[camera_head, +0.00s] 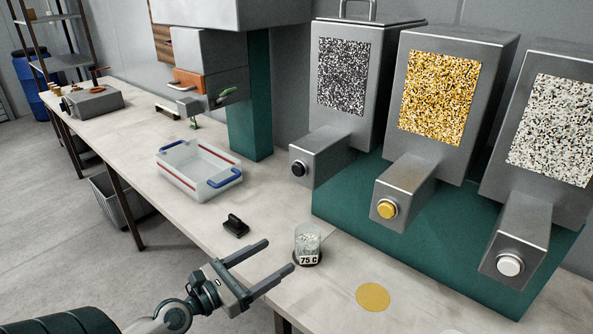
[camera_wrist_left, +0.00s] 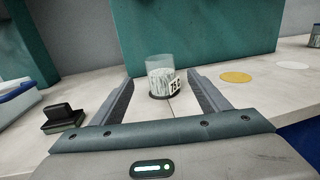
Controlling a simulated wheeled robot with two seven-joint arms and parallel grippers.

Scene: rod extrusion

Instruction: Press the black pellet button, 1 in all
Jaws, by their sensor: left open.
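The black pellet button (camera_head: 298,168) is on the end of the grey spout of the leftmost hopper, whose window (camera_head: 342,76) shows black-and-white speckled pellets. A yellow button (camera_head: 387,208) and a white button (camera_head: 509,265) are on the other two spouts. My left gripper (camera_head: 281,256) is open and empty, low over the table's front edge, well below the black button. A clear cup (camera_head: 307,241) labelled "75 C" stands just beyond its fingertips; in the left wrist view the cup (camera_wrist_left: 161,72) shows between and beyond the open fingers (camera_wrist_left: 162,88). My right gripper is not in view.
A small black block with a handle (camera_head: 235,227) and a clear tray with blue handles (camera_head: 185,178) are left of the cup. A yellow disc (camera_head: 372,296) lies on the table to the right. A green-and-grey machine (camera_head: 254,100) stands behind the tray.

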